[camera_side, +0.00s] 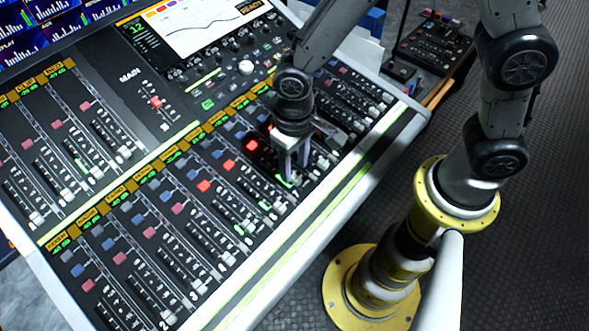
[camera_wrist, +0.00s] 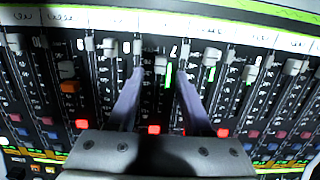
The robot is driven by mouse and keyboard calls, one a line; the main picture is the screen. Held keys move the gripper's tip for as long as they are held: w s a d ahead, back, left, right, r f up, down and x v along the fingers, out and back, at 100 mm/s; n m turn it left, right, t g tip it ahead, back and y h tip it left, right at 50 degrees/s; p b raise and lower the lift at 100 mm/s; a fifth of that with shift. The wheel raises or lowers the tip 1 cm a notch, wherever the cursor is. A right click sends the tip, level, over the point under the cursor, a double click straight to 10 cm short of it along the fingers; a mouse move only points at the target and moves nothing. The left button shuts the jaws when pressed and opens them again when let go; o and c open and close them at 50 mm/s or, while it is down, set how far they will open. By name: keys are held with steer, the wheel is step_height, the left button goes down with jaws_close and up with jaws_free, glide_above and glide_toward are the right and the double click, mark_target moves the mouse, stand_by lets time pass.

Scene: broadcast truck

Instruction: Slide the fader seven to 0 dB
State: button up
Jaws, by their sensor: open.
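The mixing console (camera_side: 262,252) carries rows of vertical faders. In the wrist view, which shows the console upside down, the light grey cap of fader seven (camera_wrist: 160,66) lies between my fingertips, near a printed 7. Green marks are lit beside its slot, and a red button glows toward the bottom of its strip. My gripper (camera_wrist: 160,74) is open, one finger on each side of this cap; I cannot tell whether either touches it. In the side view, my gripper (camera_side: 293,172) points down over the lower fader bank and hides the cap. The scale numbers are too small to read.
Neighbouring fader caps stand close on both sides, one at the left (camera_wrist: 109,47) and one at the right (camera_wrist: 211,57). Screens (camera_side: 205,25) rise at the console's back. A small control box (camera_side: 432,45) stands beyond its right edge.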

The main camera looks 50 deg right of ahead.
mark_target(296, 180)
steer(key=shift+f, duration=1.35)
steer(key=shift+c, duration=0.2)
jaws_close()
steer(key=shift+w, duration=0.1)
